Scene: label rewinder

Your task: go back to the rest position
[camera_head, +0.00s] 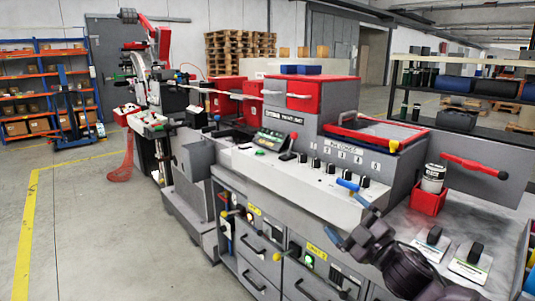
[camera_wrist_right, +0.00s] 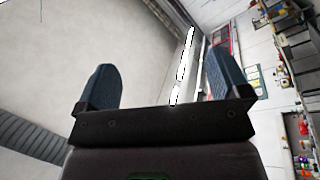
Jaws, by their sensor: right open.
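My right gripper (camera_head: 347,219) is at the lower right of the head view, in front of the machine's front edge, with its dark arm coming in from the bottom right. Its two blue fingers stand apart with nothing between them. The right wrist view shows the same open gripper (camera_wrist_right: 162,82), with bare grey floor and wall areas beyond the fingers. My left gripper is not in view. The grey label rewinder (camera_head: 262,178), with red covers and a row of black knobs, fills the middle of the head view.
Shelving (camera_head: 460,95) is behind. Open floor (camera_head: 90,220) lies to the left, beside a yellow line.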

